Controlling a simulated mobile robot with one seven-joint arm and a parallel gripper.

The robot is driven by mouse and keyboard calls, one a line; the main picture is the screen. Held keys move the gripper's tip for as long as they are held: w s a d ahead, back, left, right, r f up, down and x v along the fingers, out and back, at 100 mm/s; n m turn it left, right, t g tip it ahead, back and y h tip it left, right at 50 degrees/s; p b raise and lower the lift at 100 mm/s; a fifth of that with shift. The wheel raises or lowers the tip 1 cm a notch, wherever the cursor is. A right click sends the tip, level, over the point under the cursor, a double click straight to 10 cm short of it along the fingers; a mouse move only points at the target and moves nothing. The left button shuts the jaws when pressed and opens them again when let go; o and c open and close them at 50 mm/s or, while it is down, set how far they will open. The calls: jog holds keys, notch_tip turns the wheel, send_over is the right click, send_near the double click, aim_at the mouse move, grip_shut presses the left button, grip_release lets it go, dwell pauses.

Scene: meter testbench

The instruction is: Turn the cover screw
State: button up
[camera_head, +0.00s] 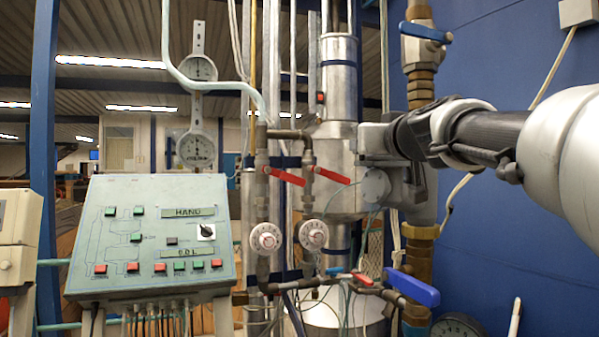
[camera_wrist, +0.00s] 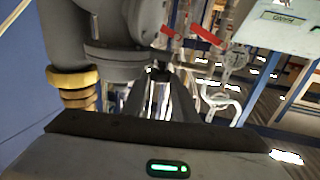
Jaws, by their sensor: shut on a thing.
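My gripper (camera_wrist: 160,76) is at the grey meter housing (camera_wrist: 118,24), and its two dark fingers come together at a small part on it. I take this part to be the cover screw, but the fingertips hide most of it and its turn angle cannot be told. In the head view my arm reaches in from the right to the grey housing (camera_head: 399,185) beside the silver vessel (camera_head: 335,170); the fingertips cannot be made out there.
A brass fitting (camera_wrist: 74,80) sits left of the gripper in the wrist view. Red valve levers (camera_head: 331,175), two white dials (camera_head: 314,235) and a blue lever (camera_head: 412,287) stand close by. A control panel (camera_head: 150,240) is at left. The blue wall (camera_head: 500,235) is behind my arm.

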jog(key=shift+d+n+y+b, duration=0.2)
jog(key=shift+n+y+b, duration=0.55)
jog(key=shift+b, duration=0.6)
jog(key=shift+r+y, duration=0.15)
jog(key=shift+y, duration=0.2)
jog(key=o, duration=1.1)
jog(key=shift+a, duration=0.1)
jog(key=shift+c, duration=0.2)
